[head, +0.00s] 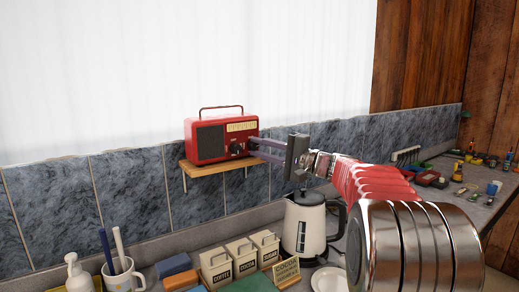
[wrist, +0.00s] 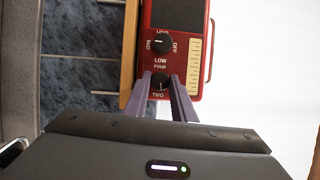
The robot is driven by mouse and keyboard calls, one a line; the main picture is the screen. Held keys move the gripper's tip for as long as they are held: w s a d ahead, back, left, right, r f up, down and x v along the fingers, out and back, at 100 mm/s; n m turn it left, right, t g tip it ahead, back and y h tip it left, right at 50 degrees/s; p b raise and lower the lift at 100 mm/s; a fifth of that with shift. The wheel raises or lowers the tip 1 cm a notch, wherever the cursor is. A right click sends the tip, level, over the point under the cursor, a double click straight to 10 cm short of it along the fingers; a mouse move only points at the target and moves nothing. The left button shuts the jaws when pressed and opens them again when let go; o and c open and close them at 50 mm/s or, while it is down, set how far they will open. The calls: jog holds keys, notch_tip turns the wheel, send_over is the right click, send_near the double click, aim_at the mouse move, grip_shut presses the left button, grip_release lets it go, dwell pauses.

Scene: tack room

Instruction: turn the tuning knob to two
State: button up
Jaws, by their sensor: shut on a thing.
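The red radio (head: 221,139) stands on a small wooden shelf (head: 212,169) on the wall, with its front towards me. In the wrist view the radio (wrist: 196,88) appears turned on its side. The tuning knob (wrist: 160,82) is black, with the words FOUR and TWO on opposite sides of it. My gripper (wrist: 160,80) has one finger on each side of this knob and is shut on it. In the head view my gripper (head: 251,147) reaches the radio's lower right front. The knob's pointer is too small to read surely.
A second black knob (wrist: 162,44), marked MID and OFF, sits beside the tuning knob. Below my arm are a white kettle (head: 303,225), several labelled canisters (head: 247,258), a mug (head: 121,277) and a soap bottle (head: 76,272). Small items lie on the counter at right.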

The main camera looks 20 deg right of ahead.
jog(key=shift+f+m, duration=0.2)
jog(key=shift+m, duration=0.3)
jog(key=o, duration=1)
jog(key=shift+r, duration=0.1)
jog(key=v, duration=1.3)
jog(key=shift+s+d+f, duration=0.2)
jog(key=shift+s+f, duration=0.15)
